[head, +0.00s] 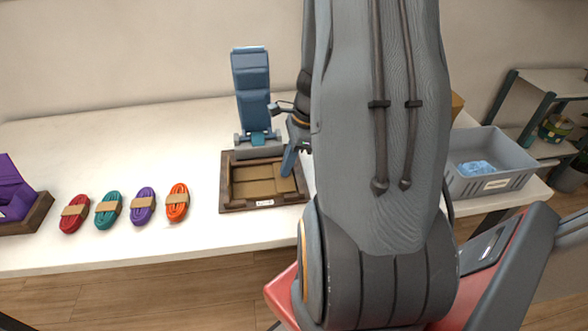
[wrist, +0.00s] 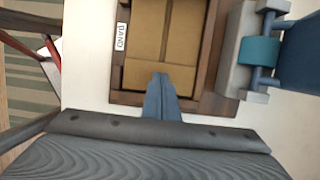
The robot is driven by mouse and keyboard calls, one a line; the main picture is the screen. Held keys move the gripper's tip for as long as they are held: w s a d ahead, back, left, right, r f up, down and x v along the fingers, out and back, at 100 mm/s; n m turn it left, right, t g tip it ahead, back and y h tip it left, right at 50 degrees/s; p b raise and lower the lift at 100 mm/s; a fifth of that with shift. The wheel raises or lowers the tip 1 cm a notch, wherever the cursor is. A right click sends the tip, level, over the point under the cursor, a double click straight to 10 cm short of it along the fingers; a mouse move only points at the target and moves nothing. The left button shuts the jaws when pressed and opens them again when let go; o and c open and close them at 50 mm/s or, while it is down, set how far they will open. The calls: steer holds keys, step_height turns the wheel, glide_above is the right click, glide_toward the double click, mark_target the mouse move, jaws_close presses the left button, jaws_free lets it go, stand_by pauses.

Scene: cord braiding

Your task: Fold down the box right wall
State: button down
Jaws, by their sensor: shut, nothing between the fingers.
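The box (head: 262,187) is tan cardboard and lies inside a dark brown wooden tray (head: 233,206) with a white label on its front edge. In the wrist view its tan panels (wrist: 143,35) show with seams between them. The panel at the box's right side (wrist: 138,74) is at the bottom of that view. My gripper (head: 288,172) is shut and empty, its blue fingers pointing down at the box's right side. In the wrist view the fingertips (wrist: 160,78) overlap that panel; I cannot tell whether they touch it. My arm hides part of the tray's right surroundings.
A grey stand with a blue segmented panel (head: 252,85) rises behind the tray. Red, teal, purple and orange cord bundles (head: 142,206) lie to the left, with a purple-filled tray (head: 12,200) beyond. A grey bin (head: 490,165) stands at right. Table between cords and back is clear.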

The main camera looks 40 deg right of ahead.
steer(key=shift+s+d+r+p, duration=0.1)
steer(key=shift+d+r+p, duration=0.05)
steer(key=shift+r+p, duration=0.35)
steer(key=shift+f, duration=0.1)
steer(key=shift+w+a+f+b, duration=0.25)
steer(key=shift+a+f+b, duration=0.2)
steer(key=shift+f+b, duration=0.1)
steer(key=shift+r, duration=0.1)
steer(key=shift+r+p, duration=0.1)
steer(key=shift+p, duration=0.2)
steer(key=shift+s+d+r+p, duration=0.1)
steer(key=shift+d+r+p, duration=0.1)
steer(key=shift+r+p, duration=0.35)
